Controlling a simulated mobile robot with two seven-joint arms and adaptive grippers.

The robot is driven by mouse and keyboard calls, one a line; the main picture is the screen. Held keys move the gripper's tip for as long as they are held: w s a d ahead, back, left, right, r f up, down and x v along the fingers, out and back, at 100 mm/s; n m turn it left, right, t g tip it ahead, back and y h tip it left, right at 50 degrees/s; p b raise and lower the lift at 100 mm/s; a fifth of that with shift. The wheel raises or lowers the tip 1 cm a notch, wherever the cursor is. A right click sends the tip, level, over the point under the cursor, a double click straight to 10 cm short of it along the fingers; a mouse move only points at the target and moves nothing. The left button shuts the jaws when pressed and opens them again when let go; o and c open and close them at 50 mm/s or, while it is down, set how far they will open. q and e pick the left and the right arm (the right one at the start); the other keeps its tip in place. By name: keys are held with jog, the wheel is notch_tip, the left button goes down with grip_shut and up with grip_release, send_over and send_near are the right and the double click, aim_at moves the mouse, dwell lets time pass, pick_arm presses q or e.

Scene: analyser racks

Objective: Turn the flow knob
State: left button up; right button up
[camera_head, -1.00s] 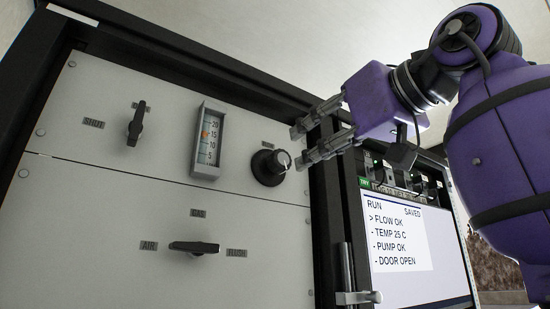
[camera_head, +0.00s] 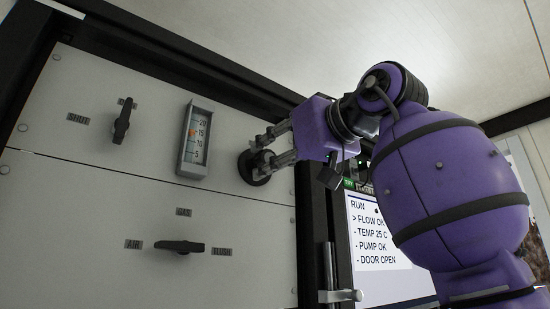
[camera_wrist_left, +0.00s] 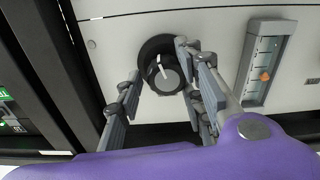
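The flow knob (camera_head: 246,168) is a round black dial on the grey panel, right of the flow gauge (camera_head: 195,140); my fingers partly cover it in the head view. In the left wrist view the knob (camera_wrist_left: 166,80) shows a grey face with a white pointer line. The gauge's orange marker (camera_head: 195,133) sits near the 15 mark. My left gripper (camera_head: 268,149) is at the knob, its fingers spread on either side of it. In the left wrist view a gap shows between the knob and the left-hand finger; contact on the other side is unclear. My right gripper is not in view.
A black lever (camera_head: 122,122) is left of the gauge, and another lever (camera_head: 180,247) is on the lower panel. A dark frame post (camera_head: 313,225) and a screen (camera_head: 375,240) reading FLOW OK and DOOR OPEN stand right of the panel. A metal handle (camera_head: 332,290) projects below.

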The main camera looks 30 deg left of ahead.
pick_arm(q)
jog(key=shift+s, duration=0.1)
jog(key=c, duration=0.7)
jog(key=n, duration=0.3)
jog(key=shift+r, duration=0.2)
jog(key=shift+s+r+n, duration=0.1)
jog(key=shift+r+n, duration=0.05)
jog(key=shift+n, duration=1.15)
jog(key=o, duration=1)
jog(key=shift+w, duration=0.25)
jog(key=shift+s+d, duration=0.3)
jog(key=shift+d, duration=0.05)
jog(key=v, duration=1.1)
jog(key=shift+w+d, duration=0.1)
jog(key=shift+d, duration=0.1)
